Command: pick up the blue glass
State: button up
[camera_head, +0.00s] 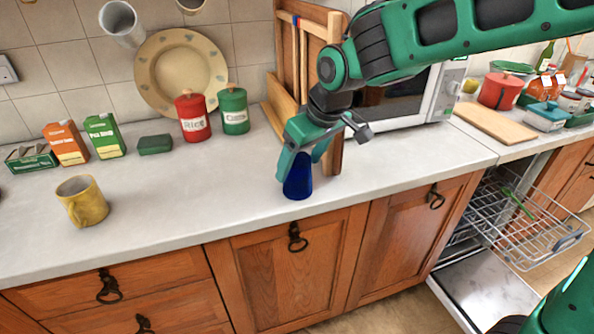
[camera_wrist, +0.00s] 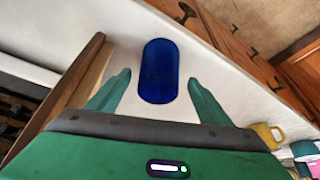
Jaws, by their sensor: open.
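The blue glass (camera_head: 298,180) stands upright near the front edge of the countertop. In the wrist view the glass (camera_wrist: 158,72) lies ahead, between the lines of my two fingers, with a gap on each side. My gripper (camera_head: 298,163) is open and comes down at the glass from above and behind. In the wrist view the gripper (camera_wrist: 158,82) has its fingertips spread on either side of the glass's near end. In the head view my fingers hide part of the upper glass.
A wooden rack (camera_head: 330,150) stands close behind my gripper, beside the microwave (camera_head: 405,100). A yellow mug (camera_head: 82,201) stands to the left. Red (camera_head: 192,118) and green (camera_head: 233,112) canisters stand behind. The counter (camera_head: 200,190) left of the glass is clear. The dishwasher rack (camera_head: 525,225) is pulled out at right.

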jog(key=x, duration=0.4)
jog(key=shift+d, duration=0.2)
jog(key=shift+c, duration=0.6)
jog(key=c, duration=1.3)
jog(key=shift+r, duration=0.1)
